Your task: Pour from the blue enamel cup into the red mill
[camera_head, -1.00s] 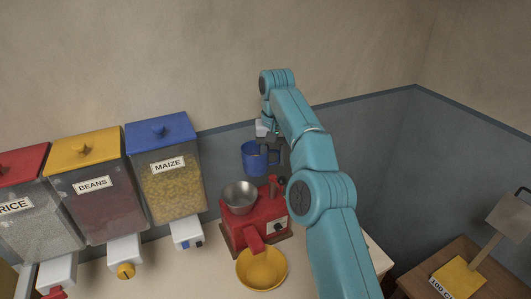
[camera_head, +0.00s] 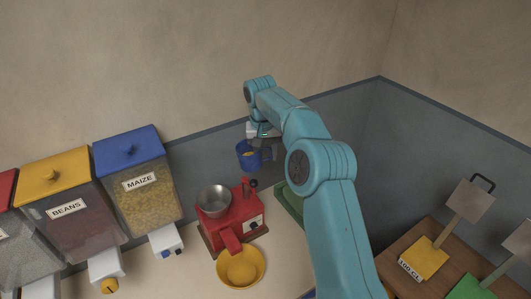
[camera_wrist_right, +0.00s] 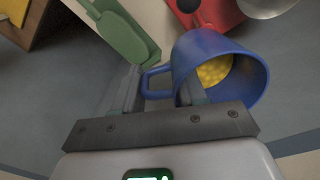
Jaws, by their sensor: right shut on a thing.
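The blue enamel cup (camera_head: 249,155) hangs above the counter, behind and a little right of the red mill (camera_head: 238,215). Yellow grains show inside the cup, also in the right wrist view (camera_wrist_right: 222,72). My right gripper (camera_head: 264,142) is shut on the cup's handle; its two fingers (camera_wrist_right: 160,88) flank the handle in the wrist view. The mill stands on the counter with a round metal hopper (camera_head: 214,199) on top; the hopper looks empty. The cup is apart from the hopper. My left gripper is not in view.
A yellow bowl (camera_head: 241,268) stands under the mill's red spout. Bins of maize (camera_head: 142,195) and beans (camera_head: 75,225) stand left. A green object (camera_head: 289,203) lies right of the mill.

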